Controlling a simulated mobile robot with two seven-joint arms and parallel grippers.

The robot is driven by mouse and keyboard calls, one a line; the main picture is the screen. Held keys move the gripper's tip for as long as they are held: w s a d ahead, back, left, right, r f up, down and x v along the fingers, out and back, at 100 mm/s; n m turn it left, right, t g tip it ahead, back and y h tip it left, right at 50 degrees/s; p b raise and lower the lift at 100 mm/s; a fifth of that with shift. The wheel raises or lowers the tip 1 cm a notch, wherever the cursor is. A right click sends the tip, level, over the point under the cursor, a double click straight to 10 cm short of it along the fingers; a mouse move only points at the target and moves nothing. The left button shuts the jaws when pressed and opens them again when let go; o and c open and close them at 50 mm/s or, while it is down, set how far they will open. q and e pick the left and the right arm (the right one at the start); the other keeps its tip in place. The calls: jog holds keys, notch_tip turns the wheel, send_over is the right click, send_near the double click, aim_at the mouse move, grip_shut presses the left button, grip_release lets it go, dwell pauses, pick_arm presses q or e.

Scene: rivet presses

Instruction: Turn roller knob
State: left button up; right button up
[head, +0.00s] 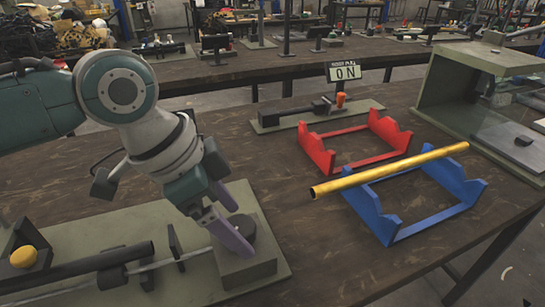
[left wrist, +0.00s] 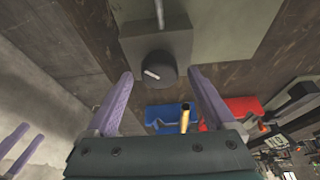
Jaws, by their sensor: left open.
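The roller knob (head: 243,229) is a dark round knob on a grey block at the right end of the roller stand. It also shows in the left wrist view (left wrist: 148,72), with a white mark on its face. My left gripper (head: 236,222) is open, its purple fingers spread on either side of the knob. In the left wrist view, the knob appears between the fingertips (left wrist: 161,74), nearer the left one; I cannot tell whether they touch it. My right gripper (left wrist: 22,148) shows only at the lower left of the wrist view, with its two purple fingers apart.
A dark roller (head: 75,272) and a yellow button (head: 23,257) are left of the knob. A gold tube (head: 390,170) lies across a blue cradle (head: 400,232). A red cradle (head: 320,152), an ON sign (head: 345,73) and a glass-fronted box (head: 440,95) stand farther back.

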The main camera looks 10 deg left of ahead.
pick_arm(q)
jog(key=shift+d+f, duration=0.1)
jog(key=shift+f, duration=0.05)
jog(key=shift+c, duration=0.3)
jog(key=c, duration=1.3)
jog(key=shift+w+m, duration=0.1)
jog(key=shift+m, duration=0.3)
jog(key=m+b, duration=0.1)
jog(key=m+g+b, duration=0.1)
jog(key=m+b, duration=0.1)
jog(key=shift+w+f+m+g+h, duration=0.1)
jog(key=shift+w+m+g+h, duration=0.05)
jog(key=shift+m+g+h, duration=0.15)
jog(key=shift+m+g+b, duration=0.5)
jog(key=shift+m+b, duration=0.4)
jog(key=shift+m, duration=0.3)
jog(key=shift+m+g+b, duration=0.4)
jog(key=shift+m+b, duration=0.5)
jog(key=shift+m, duration=0.3)
